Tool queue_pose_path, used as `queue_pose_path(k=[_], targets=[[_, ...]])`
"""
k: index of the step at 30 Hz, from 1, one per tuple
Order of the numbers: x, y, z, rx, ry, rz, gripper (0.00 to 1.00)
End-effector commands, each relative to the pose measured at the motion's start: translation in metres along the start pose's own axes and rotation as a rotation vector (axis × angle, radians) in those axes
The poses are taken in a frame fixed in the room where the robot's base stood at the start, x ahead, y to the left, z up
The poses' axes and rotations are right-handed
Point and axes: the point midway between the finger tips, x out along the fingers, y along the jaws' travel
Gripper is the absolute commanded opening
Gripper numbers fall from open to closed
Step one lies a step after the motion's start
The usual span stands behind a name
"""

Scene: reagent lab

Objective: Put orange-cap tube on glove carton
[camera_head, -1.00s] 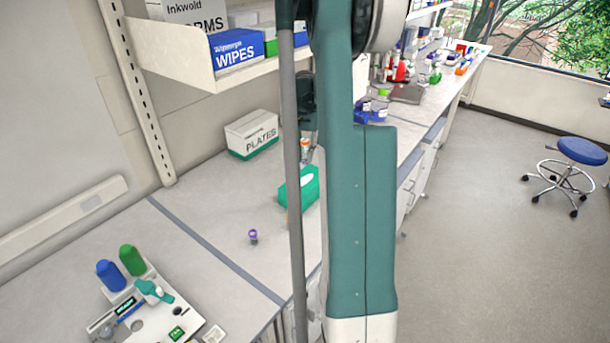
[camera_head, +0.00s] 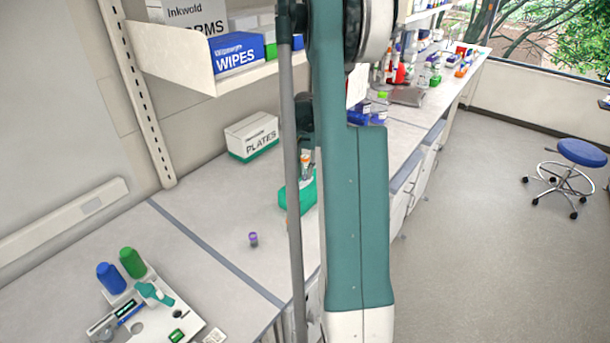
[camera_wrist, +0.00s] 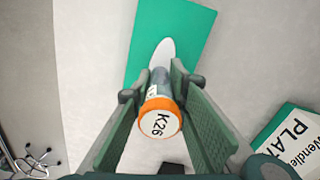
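The orange-cap tube (camera_wrist: 160,118) is between the two fingers of my gripper (camera_wrist: 159,88) in the wrist view, its cap marked K26 facing the camera. My gripper is shut on it. Its lower end points at the white opening on top of the green glove carton (camera_wrist: 199,40). In the head view, the orange-cap tube (camera_head: 304,160) shows beside my arm, upright, at the top of the glove carton (camera_head: 308,197). My arm hides part of the carton. I cannot tell whether the tube's bottom touches it.
A white-and-green PLATES box (camera_head: 252,136) stands behind the carton; it also shows in the wrist view (camera_wrist: 290,140). A small purple-capped tube (camera_head: 253,239) stands on the open bench in front. A device with blue and green bottles (camera_head: 132,262) is at the lower left.

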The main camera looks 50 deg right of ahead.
Motion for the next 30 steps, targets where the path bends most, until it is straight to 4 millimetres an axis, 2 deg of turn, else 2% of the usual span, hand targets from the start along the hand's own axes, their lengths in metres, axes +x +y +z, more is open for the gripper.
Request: queue_pose_path(k=[6,20,21,24,30], targets=[[0.016,0.000,0.000,0.000,0.000,0.000,0.12],[0.020,0.000,0.000,0.000,0.000,0.000,0.12],[0.020,0.000,0.000,0.000,0.000,0.000,0.21],[0.019,0.000,0.000,0.000,0.000,0.000,0.32],[0.019,0.000,0.000,0.000,0.000,0.000,0.32]])
